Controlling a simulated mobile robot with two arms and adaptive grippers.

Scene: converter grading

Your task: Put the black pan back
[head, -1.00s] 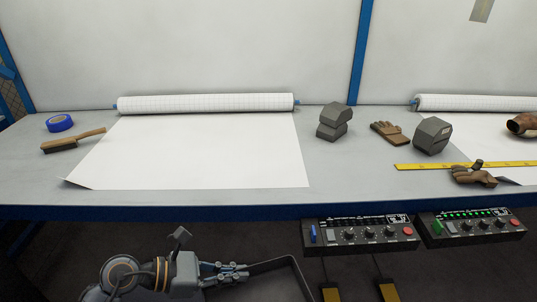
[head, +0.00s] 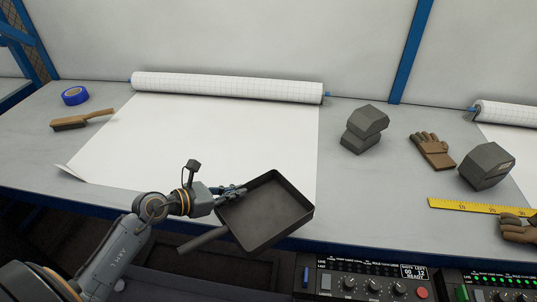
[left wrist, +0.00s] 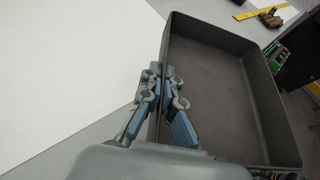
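The black pan (head: 265,213) is a square, empty, dark tray with a straight handle (head: 203,240) pointing to the lower left. In the head view it is tilted and overlaps the front edge of the bench. My left gripper (head: 232,193) is shut on the pan's left side wall. In the left wrist view, the gripper's two fingers (left wrist: 164,108) sit on either side of that wall, and the pan (left wrist: 215,80) fills the right half. My right gripper is in neither view.
White paper (head: 210,130) from a grid-patterned roll (head: 228,87) covers the bench middle. A brush (head: 82,120) and blue tape (head: 75,96) lie left. Grey blocks (head: 364,130), a glove (head: 432,150) and a yellow ruler (head: 475,206) lie right. Control boxes (head: 372,282) stand at the front edge.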

